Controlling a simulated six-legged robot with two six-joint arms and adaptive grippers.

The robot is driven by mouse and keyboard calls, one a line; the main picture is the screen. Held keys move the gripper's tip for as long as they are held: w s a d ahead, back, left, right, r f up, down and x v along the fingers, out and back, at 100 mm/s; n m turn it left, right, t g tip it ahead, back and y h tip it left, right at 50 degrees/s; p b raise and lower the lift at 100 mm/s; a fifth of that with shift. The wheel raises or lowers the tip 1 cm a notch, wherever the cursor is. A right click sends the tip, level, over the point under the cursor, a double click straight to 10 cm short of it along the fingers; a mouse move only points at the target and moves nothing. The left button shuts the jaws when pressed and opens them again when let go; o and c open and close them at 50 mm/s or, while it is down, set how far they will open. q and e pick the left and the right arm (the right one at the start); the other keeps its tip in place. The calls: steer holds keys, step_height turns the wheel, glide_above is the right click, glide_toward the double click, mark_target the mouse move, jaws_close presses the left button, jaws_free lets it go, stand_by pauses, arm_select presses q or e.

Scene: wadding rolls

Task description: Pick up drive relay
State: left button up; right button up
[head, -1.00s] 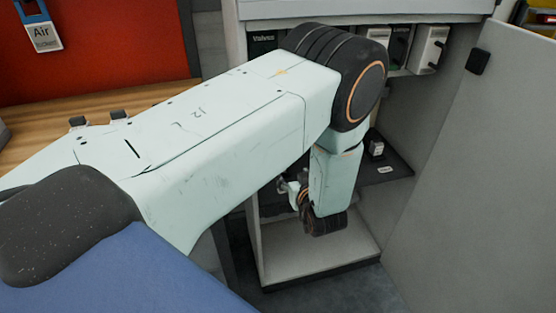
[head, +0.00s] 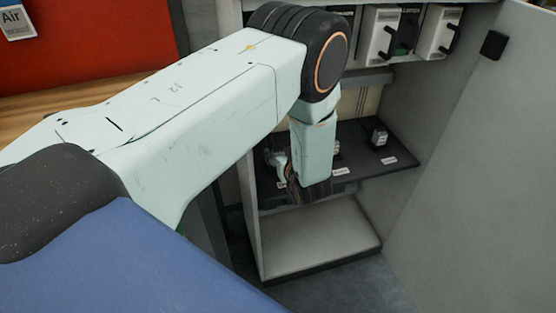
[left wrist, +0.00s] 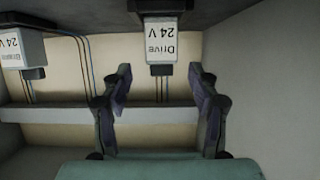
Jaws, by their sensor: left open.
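The drive relay (left wrist: 160,42) is a small pale block with a dark base, labelled "Drive 24 V". It appears upside down at the top middle of the left wrist view. My left gripper (left wrist: 160,76) is open and empty. Its fingers flank the relay's line from below in that view, with the relay's dark lower end just past the fingertips. No contact shows. In the head view the left gripper (head: 278,167) is partly visible at the cabinet shelf, beside my forearm. I cannot tell the drive relay there, as my arm covers part of the shelf.
Another 24 V relay (left wrist: 25,52) is at the left of the wrist view. In the head view a relay (head: 379,138) stands on the dark shelf (head: 400,170). White handled units (head: 437,33) are above. The cabinet door (head: 480,180) is open at right.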

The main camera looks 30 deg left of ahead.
mark_target(277, 151)
arm_select(q)
steer(key=shift+r+b+x, duration=0.2)
steer(key=shift+b+x, duration=0.2)
steer(key=shift+x, duration=0.8)
steer(key=shift+w+a+f, duration=0.15)
steer(key=shift+a, duration=0.1)
steer(key=c, duration=1.3)
steer(key=shift+o, duration=0.2)
